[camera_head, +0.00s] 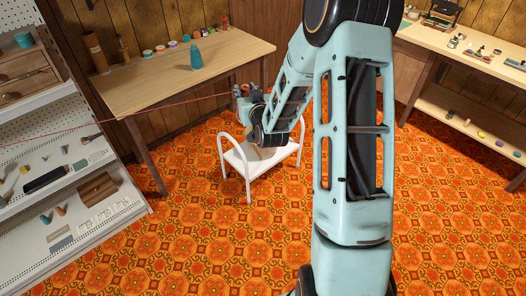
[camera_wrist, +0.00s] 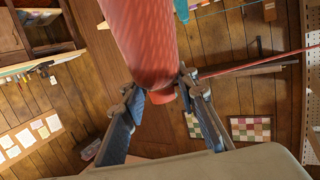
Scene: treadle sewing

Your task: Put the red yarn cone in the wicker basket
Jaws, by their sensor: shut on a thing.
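The red yarn cone (camera_wrist: 145,40) fills the upper middle of the wrist view, tilted. My gripper (camera_wrist: 165,95) has its two fingers closed on either side of the cone's narrow end. In the head view my gripper (camera_head: 241,90) is small, in front of the wooden table's right end and above a low white stand; the cone is hard to make out there. A thin red strand runs from near my gripper to the left edge. I cannot make out the wicker basket clearly; a small tan patch on the white stand is partly hidden by my arm.
The wooden table (camera_head: 160,82) holds a teal cone (camera_head: 196,58) and several small spools along its back. The white stand (camera_head: 235,160) with arched sides is on the patterned floor. White shelves (camera_head: 75,195) stand left; a workbench (camera_head: 480,62) stands right. The floor in front is clear.

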